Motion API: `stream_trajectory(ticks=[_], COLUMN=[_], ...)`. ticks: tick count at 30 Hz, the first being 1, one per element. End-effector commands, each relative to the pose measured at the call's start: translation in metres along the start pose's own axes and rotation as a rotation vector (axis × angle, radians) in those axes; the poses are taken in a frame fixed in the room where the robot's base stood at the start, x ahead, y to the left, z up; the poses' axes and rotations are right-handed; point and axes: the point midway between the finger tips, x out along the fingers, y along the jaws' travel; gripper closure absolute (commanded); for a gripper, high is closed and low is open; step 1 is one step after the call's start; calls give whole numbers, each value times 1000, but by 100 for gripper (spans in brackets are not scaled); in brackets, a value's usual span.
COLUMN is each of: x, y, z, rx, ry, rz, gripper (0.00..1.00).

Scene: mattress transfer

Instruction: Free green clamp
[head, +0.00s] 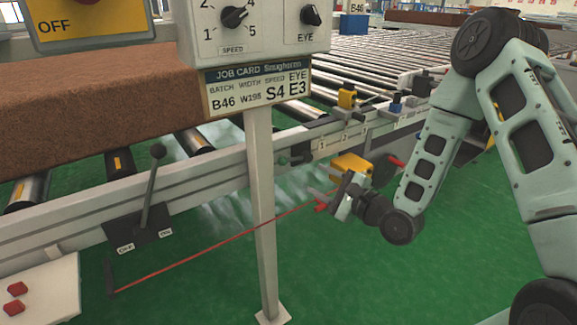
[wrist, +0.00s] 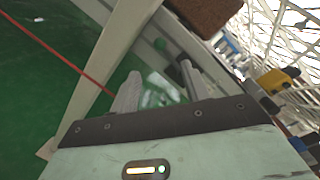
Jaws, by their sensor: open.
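A small dark green knob (head: 284,160), probably the green clamp, sits on the conveyor's side rail just right of the white post in the head view. In the wrist view a green round part (wrist: 160,48) shows beyond the fingers, against the rail. My gripper (head: 318,197) is right of the post and lower than the knob, pointing left toward the rail. In the wrist view my gripper (wrist: 158,82) has its two fingers spread with nothing held between them. The clamp's exact shape and how it grips the rail are too small to tell.
The white post (head: 262,210) carries the control box and job card. A red cord (head: 210,253) runs low from the left toward my gripper. A brown mattress (head: 100,100) lies on the rollers. Yellow (head: 347,99) and blue (head: 396,104) blocks stand on the rail. Green floor is clear in front.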

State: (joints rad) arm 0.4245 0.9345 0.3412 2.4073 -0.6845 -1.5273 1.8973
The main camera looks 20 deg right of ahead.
Motion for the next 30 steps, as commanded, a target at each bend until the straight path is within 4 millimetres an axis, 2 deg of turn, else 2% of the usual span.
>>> stream_trajectory(ticks=[1,9,15,21,30], x=[12,67,99,114,115], y=[1,1,1,0,0], z=[0,0,0,0,0], rx=[-5,-4,-3,-2,-2], ry=[-4,-3,-2,0,1], rz=[-1,-1,0,0,1], gripper=[53,53,53,53,53])
